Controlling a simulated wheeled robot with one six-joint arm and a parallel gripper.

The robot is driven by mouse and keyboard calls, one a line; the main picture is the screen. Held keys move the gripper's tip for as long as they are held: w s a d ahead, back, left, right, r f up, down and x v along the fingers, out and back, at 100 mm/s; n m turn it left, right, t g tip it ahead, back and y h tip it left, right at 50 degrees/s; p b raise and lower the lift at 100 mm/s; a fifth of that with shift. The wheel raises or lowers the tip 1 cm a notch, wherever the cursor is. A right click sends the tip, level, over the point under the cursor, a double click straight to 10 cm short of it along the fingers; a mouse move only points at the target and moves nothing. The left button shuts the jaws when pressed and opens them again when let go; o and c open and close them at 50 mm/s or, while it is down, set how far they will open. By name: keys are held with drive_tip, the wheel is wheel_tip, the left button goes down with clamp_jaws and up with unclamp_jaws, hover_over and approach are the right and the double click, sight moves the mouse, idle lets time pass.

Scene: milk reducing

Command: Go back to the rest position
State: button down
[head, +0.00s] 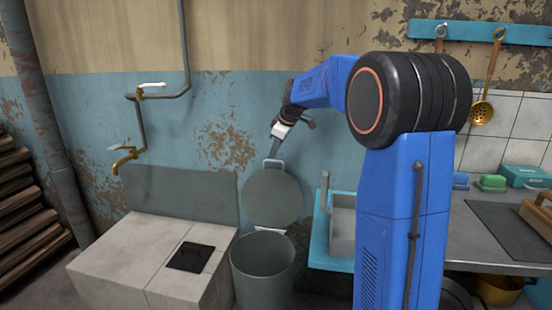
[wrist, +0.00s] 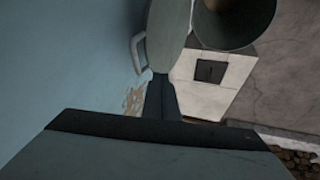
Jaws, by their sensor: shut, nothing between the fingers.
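My gripper (head: 276,147) is at the end of my blue arm, pointing down just above the top of the round grey bin lid (head: 272,198) in the head view. The lid stands upright, open against the wall behind the grey bin (head: 262,272). In the wrist view my gripper (wrist: 160,80) is shut and empty, its tips close to the lid (wrist: 167,32) and its handle (wrist: 136,52). I cannot tell whether they touch. The open mouth of the bin also shows in the wrist view (wrist: 236,22).
A tiled block (head: 125,260) with a black drain cover (head: 190,257) stands left of the bin. A sink (head: 341,235) and a counter with green boxes are at the right. A brass tap (head: 124,158) and a pipe run along the wall. Utensils hang from a blue rail.

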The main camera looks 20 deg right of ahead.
drive_tip(key=w+d+v, duration=0.1)
drive_tip(key=v, duration=0.7)
drive_tip(key=s+a+f+m, duration=0.2)
drive_tip(key=s+a, duration=0.3)
drive_tip(key=s, duration=0.6)
drive_tip(key=s+a+f+m, duration=0.15)
drive_tip(key=s+a, duration=0.25)
drive_tip(key=s, duration=0.7)
drive_tip(key=s+a+f+m, duration=0.1)
drive_tip(key=s+f+m, duration=0.1)
drive_tip(key=s+f, duration=0.2)
drive_tip(key=s+a+f+m+h, duration=0.1)
drive_tip(key=s+f, duration=0.4)
drive_tip(key=s, duration=0.6)
drive_tip(key=s+a+f+m, duration=0.1)
drive_tip(key=s+f+m, duration=0.1)
drive_tip(key=s+f, duration=0.3)
drive_tip(key=s, duration=0.3)
drive_tip(key=shift+a+f+m+h, duration=0.15)
drive_tip(key=shift+a+m+h, duration=0.15)
drive_tip(key=shift+a+m, duration=0.05)
drive_tip(key=shift+s+d, duration=0.1)
